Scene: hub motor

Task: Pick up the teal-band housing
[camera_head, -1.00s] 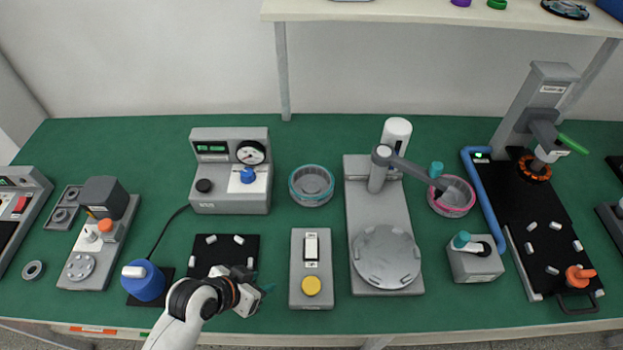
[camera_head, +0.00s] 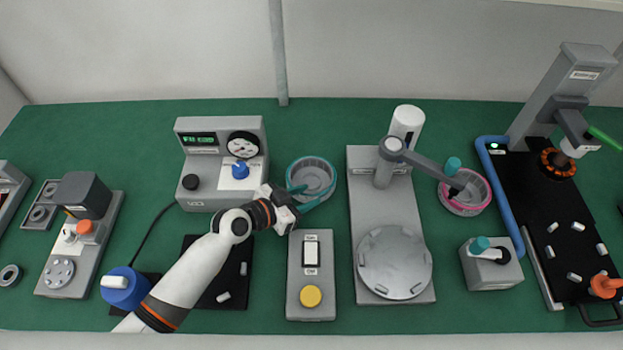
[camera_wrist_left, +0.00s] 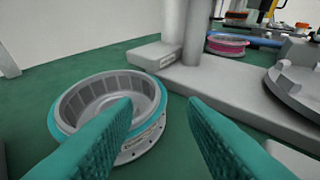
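The teal-band housing (camera_head: 313,174) is a round grey open ring with a teal rim, upright on the green table in the middle of the head view. It also shows at the left of the left wrist view (camera_wrist_left: 108,97). My left gripper (camera_head: 308,198) is at its near side, with teal fingers spread apart and nothing held. In the left wrist view the left finger covers part of the housing's near wall, and the right finger lies to the right of the housing. I cannot tell whether a finger touches it. My right gripper is not in view.
A gauge box (camera_head: 222,150) stands left of the housing. A grey press base (camera_head: 372,215) with a column and arm stands right. A switch box (camera_head: 311,270) is in front. A pink-band housing (camera_head: 465,191) sits farther right. Green table behind the teal-band housing is free.

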